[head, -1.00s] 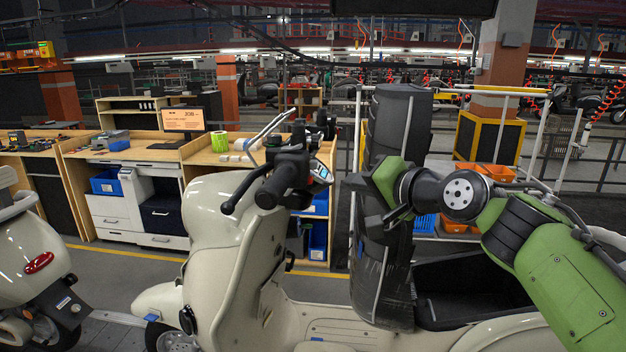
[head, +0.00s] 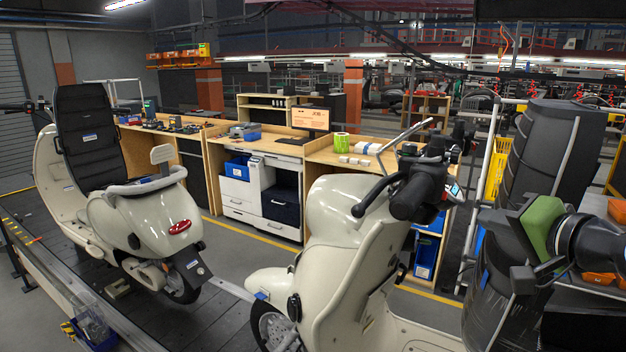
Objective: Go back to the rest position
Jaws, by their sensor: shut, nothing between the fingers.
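My gripper (head: 510,248) is at the right side of the head view, with a green body and dark fingers. It is shut and empty. It shows in front of the tall black padded seat (head: 558,150) of the near cream scooter; I cannot tell whether they touch. The scooter's front (head: 345,215) stands to the left of my gripper, with black handlebar grips and a small display. Most of my arm lies outside the right edge of the picture.
Another cream scooter (head: 155,215) with a raised black seat stands on the dark slat conveyor (head: 190,325) at left. Behind are wooden workbenches with a monitor (head: 310,120), white drawers (head: 238,200) and blue bins. A blue box (head: 98,335) sits by the conveyor's front edge.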

